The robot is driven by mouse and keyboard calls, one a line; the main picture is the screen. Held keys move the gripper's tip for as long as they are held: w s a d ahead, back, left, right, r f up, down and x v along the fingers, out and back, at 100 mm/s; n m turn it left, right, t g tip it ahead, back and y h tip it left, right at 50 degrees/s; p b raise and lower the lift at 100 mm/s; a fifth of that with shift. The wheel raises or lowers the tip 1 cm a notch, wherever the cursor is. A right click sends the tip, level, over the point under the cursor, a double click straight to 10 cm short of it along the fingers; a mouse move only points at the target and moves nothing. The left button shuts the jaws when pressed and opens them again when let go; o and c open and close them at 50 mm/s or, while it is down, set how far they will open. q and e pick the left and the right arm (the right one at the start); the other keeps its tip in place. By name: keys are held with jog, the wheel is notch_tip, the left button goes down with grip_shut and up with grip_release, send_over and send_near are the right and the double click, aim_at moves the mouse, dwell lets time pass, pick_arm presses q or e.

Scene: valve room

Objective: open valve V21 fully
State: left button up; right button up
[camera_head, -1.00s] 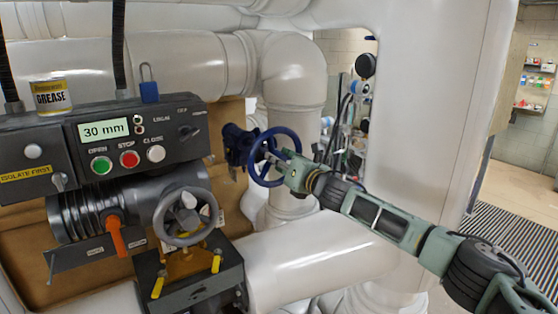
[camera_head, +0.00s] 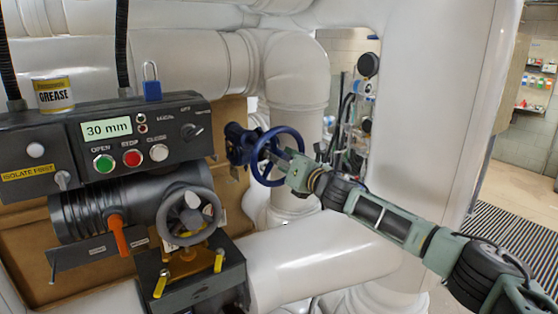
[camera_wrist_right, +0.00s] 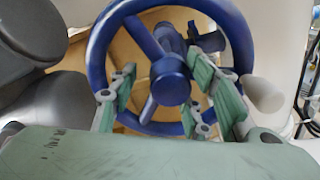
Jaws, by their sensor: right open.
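A blue handwheel (camera_head: 257,168) on a blue valve body (camera_head: 236,143) stands in front of the white pipes, right of the control unit. No V21 label is readable on it. My right gripper (camera_head: 272,155) is at the wheel's face. In the right wrist view the blue wheel (camera_wrist_right: 98,58) fills the upper middle, with its hub (camera_wrist_right: 170,82) between the two green fingers of my right gripper (camera_wrist_right: 162,92). The fingers are apart, one on each side of the hub, overlapping the wheel's opening. I cannot tell whether they touch the spokes. My left gripper is not in view.
A control unit (camera_head: 120,185) at left has a 30 mm display, buttons and an orange lever (camera_head: 118,235). A grey handwheel (camera_head: 187,217) sits below it. A grease can (camera_head: 54,96) and blue padlock (camera_head: 152,89) are on top. White pipes (camera_head: 325,245) surround the wheel closely.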

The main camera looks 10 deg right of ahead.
jog(key=shift+s+d+f, duration=0.15)
jog(key=shift+d+f, duration=0.4)
jog(key=shift+f, duration=0.3)
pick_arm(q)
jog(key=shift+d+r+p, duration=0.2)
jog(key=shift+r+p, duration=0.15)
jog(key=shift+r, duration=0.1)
pick_arm(e)
jog(key=s+m, duration=0.1)
jog(key=m, duration=1)
jog(key=s+d+r+m, duration=0.1)
jog(key=s+m, duration=0.1)
jog(key=m, duration=0.9)
jog(key=s+d+m, duration=0.1)
jog(key=s+m, duration=0.1)
jog(key=m, duration=0.9)
jog(key=shift+s+r, duration=0.15)
jog(key=shift+s, duration=0.1)
